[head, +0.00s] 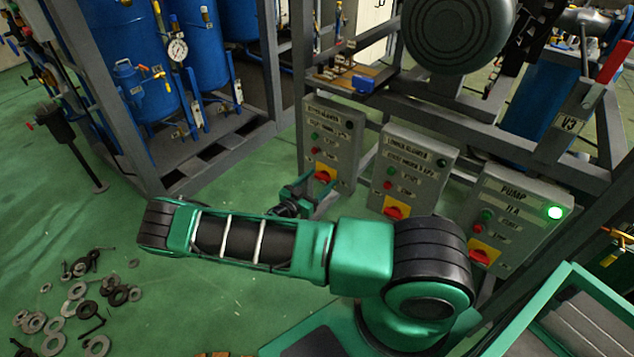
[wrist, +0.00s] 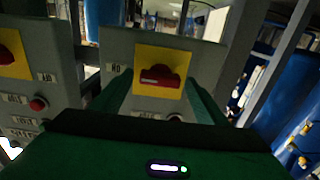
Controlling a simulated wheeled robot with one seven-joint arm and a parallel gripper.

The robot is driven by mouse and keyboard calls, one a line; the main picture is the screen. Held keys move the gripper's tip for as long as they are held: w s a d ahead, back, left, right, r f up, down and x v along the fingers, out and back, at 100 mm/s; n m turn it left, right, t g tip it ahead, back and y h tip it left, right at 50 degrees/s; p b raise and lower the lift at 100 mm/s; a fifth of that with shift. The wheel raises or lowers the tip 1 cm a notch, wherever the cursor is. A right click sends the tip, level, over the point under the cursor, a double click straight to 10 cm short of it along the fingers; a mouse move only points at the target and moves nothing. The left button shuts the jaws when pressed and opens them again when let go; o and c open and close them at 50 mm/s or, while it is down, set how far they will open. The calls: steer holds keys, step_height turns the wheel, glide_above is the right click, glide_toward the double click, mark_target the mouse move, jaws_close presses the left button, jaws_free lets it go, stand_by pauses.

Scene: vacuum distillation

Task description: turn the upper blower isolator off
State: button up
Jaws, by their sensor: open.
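The upper blower isolator appears to be the red rotary handle (head: 325,175) on a yellow plate, low on the left grey control box (head: 338,122); that box's lettering is hard to read. In the wrist view, which looks upside down, the red handle (wrist: 160,77) lies roughly horizontal, level with an inverted "ON" label (wrist: 115,68). My gripper (head: 314,186) is just in front of this box. In the wrist view my open gripper (wrist: 160,98) has one green finger on each side of the handle, with gaps visible. Contact cannot be told.
A middle box (head: 413,165) and a "PUMP" box (head: 515,215) with a lit green lamp stand to the right, each with a similar red handle. Grey frame posts (head: 271,60) and blue tanks (head: 205,50) stand behind. Loose rings (head: 75,292) lie on the floor at left.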

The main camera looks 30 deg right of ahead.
steer(key=shift+c, duration=0.7)
steer(key=c, duration=0.9)
steer(key=shift+a, duration=0.15)
